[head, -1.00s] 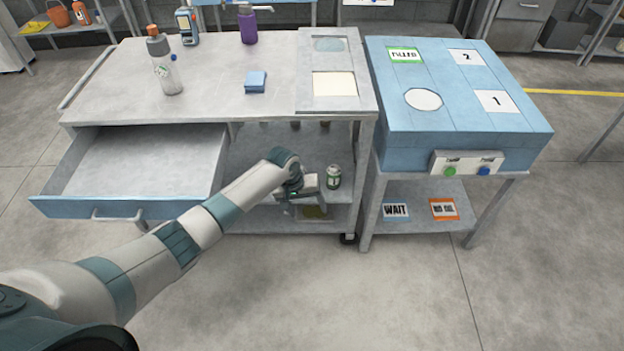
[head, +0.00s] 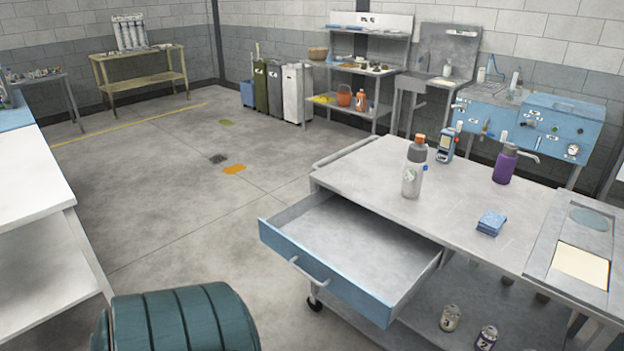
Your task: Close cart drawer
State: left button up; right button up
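The cart (head: 380,172) stands at the right of the head view. Its drawer (head: 345,245) is pulled out toward me and looks empty inside. The drawer has a blue front (head: 322,273) with a metal handle (head: 308,272). A teal, ribbed part of my own arm shows at the bottom left, apart from the drawer. Neither of my grippers is in view.
On the cart top stand a grey bottle (head: 413,168), a handheld device (head: 446,145), a purple bottle (head: 505,164) and a blue cloth (head: 491,223). Cans (head: 450,318) sit on its lower shelf. A white table (head: 30,180) is at left. Open floor (head: 200,230) lies between.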

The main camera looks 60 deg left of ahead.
aim_at(372, 263)
jog(key=i+j, duration=1.1)
jog(key=u, duration=2.55)
